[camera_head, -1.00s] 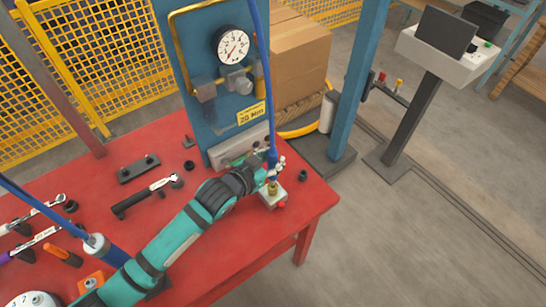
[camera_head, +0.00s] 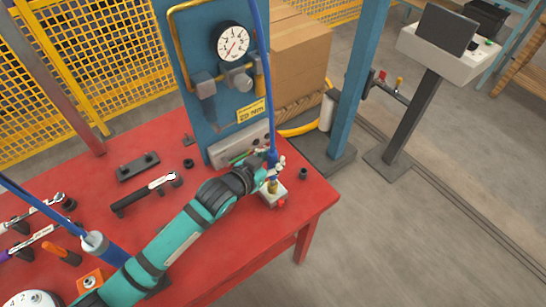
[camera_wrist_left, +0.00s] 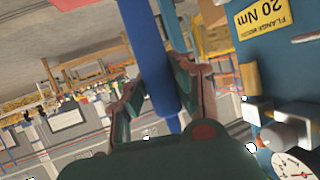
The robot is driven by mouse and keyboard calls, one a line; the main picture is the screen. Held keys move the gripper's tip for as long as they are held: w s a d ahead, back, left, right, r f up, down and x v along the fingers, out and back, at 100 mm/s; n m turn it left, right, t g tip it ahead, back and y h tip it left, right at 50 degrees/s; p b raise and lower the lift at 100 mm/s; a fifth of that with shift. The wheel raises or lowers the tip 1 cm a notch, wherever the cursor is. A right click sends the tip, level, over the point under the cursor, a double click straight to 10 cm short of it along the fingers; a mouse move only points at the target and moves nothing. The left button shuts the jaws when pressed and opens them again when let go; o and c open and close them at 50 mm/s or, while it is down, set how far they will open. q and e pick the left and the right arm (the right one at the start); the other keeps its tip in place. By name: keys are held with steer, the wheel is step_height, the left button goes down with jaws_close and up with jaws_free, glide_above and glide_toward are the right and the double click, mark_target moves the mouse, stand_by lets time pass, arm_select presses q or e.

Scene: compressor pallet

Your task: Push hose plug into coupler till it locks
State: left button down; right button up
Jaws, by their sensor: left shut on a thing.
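My left gripper (camera_head: 272,168) is shut on the blue hose plug (camera_head: 272,157), holding it upright with the blue hose (camera_head: 263,60) rising above it. The brass coupler (camera_head: 273,187) stands on a pale block (camera_head: 272,197) near the table's right corner, right under the gripper. The plug's lower end is at the coupler's top; I cannot tell whether it is seated or locked. In the left wrist view the fingers (camera_wrist_left: 160,90) close on both sides of the blue hose end (camera_wrist_left: 160,75); the coupler is not visible there. My right gripper is not in view.
A blue panel with a gauge (camera_head: 233,41) and a 20 Nm label (camera_head: 251,112) stands just behind the gripper. A torque wrench (camera_head: 145,195), a dark block with studs (camera_head: 138,167) and screwdrivers lie left on the red table (camera_head: 105,185). A small black cap (camera_head: 303,174) sits right of the coupler.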

arm_select(q)
steer(key=shift+f+b, duration=0.3)
steer(key=shift+f, duration=0.25)
steer(key=shift+f+b, duration=0.35)
steer(key=shift+f, duration=0.15)
steer(key=shift+f+b, duration=0.45)
steer(key=shift+f, duration=0.3)
steer(key=c, duration=1)
jaws_free()
steer(key=shift+s, duration=0.1)
steer(key=v, duration=1.2)
steer(key=shift+f, duration=0.1)
